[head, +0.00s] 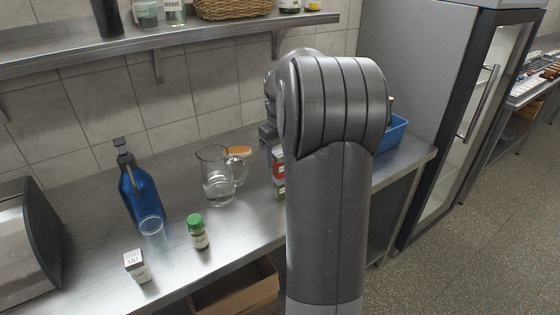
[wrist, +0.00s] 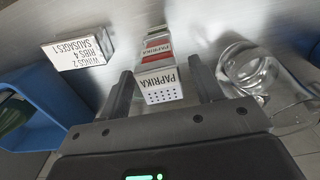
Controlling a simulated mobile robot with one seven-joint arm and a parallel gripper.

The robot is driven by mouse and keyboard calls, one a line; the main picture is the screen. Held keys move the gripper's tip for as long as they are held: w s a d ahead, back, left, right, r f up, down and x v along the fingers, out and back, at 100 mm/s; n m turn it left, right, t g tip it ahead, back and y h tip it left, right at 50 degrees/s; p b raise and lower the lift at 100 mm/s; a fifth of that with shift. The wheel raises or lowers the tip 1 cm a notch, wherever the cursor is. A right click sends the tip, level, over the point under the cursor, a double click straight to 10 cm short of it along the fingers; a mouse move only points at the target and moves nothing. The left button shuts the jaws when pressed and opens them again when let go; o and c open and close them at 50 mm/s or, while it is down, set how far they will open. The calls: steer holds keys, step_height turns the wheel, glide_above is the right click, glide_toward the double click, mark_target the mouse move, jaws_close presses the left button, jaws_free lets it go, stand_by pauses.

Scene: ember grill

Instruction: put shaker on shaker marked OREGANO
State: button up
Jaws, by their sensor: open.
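A white-topped shaker with a red label marked PAPRIKA (wrist: 161,87) stands between the fingers of my gripper (wrist: 162,68) in the wrist view. The fingers are open, one on each side of it. In the head view a red-labelled shaker (head: 278,158) shows at the left edge of my arm, with a green-labelled shaker (head: 279,188) directly below it. They look stacked, but my arm covers part of them. The green label's word is too small to read, and no OREGANO marking can be read in either view. My gripper is mostly hidden behind my arm in the head view.
A glass pitcher (head: 218,177) stands close left of the shakers. A blue bin (head: 392,132) is to the right. A card listing wings, ribs and sausages (wrist: 78,50) is nearby. A blue bottle (head: 138,190), green-capped jar (head: 198,232) and salt shaker (head: 137,265) stand further left.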

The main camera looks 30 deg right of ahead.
step_height(320, 180, up, 10)
steer(key=shift+a+r, duration=0.1)
steer(key=s+a+r+t+h, duration=0.1)
steer(key=s+a, duration=0.4)
steer(key=a, duration=0.3)
steer(key=s+a+r+t, duration=0.2)
steer(key=s+a, duration=0.4)
steer(key=a, duration=0.2)
steer(key=s+a+f+t, duration=0.1)
steer(key=s+a+f, duration=0.2)
steer(key=s, duration=0.3)
steer(key=s+a+f+t+y, duration=0.1)
steer(key=s+a+f, duration=0.3)
steer(key=s, duration=0.3)
steer(key=shift+a+t, duration=0.3)
steer(key=shift+a, duration=0.6)
